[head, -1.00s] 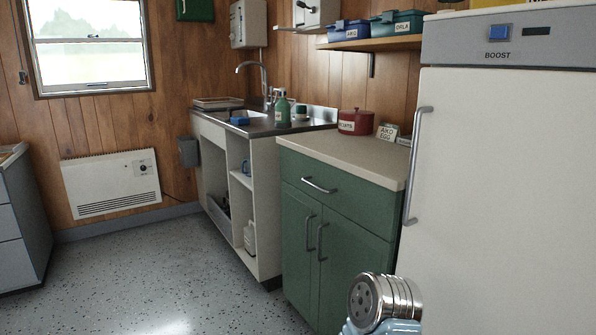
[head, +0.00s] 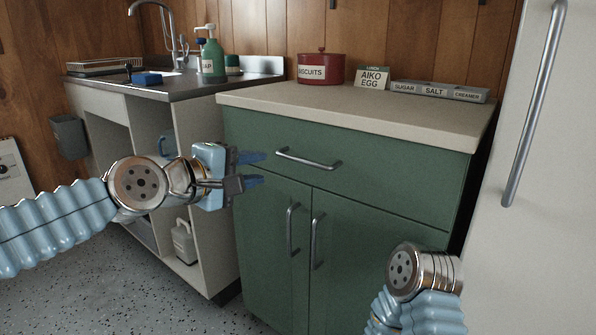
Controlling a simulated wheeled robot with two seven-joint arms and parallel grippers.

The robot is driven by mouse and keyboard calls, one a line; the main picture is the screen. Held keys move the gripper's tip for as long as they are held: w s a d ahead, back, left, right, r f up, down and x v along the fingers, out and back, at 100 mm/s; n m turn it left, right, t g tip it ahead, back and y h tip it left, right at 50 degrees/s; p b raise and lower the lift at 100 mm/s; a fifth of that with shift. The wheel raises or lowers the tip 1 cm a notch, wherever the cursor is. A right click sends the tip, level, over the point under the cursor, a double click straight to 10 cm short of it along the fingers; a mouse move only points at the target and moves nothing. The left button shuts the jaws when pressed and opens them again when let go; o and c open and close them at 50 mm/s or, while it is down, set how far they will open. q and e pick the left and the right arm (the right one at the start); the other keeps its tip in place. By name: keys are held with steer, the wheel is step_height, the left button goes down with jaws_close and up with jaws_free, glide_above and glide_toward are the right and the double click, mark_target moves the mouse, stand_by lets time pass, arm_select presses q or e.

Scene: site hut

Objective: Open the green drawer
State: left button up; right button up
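The green drawer (head: 370,192) is the top front of the green cabinet, under the pale countertop, and it looks closed. Its metal bar handle (head: 308,159) runs across the upper left of the drawer front. My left gripper (head: 262,170) is in front of the cabinet's left edge, left of the handle and apart from it in the picture. Its two blue fingers are spread with a gap between them, and nothing is between them. My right arm shows at the lower right before the cabinet doors; its gripper is out of the frame.
Two green doors with upright handles (head: 293,230) are below the drawer. A white fridge (head: 540,230) with a long handle stands close on the right. A red biscuit tin (head: 321,69), a card (head: 372,77) and a labelled rack (head: 440,90) stand on the countertop. A sink unit (head: 190,89) is at left.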

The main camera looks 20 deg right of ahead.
mark_target(296, 160)
arm_select(q)
steer(key=p+x, duration=0.2)
steer(key=x, duration=1.2)
steer(key=shift+r+p, duration=0.1)
steer(key=shift+p, duration=0.3)
steer(key=shift+c, duration=0.3)
jaws_close()
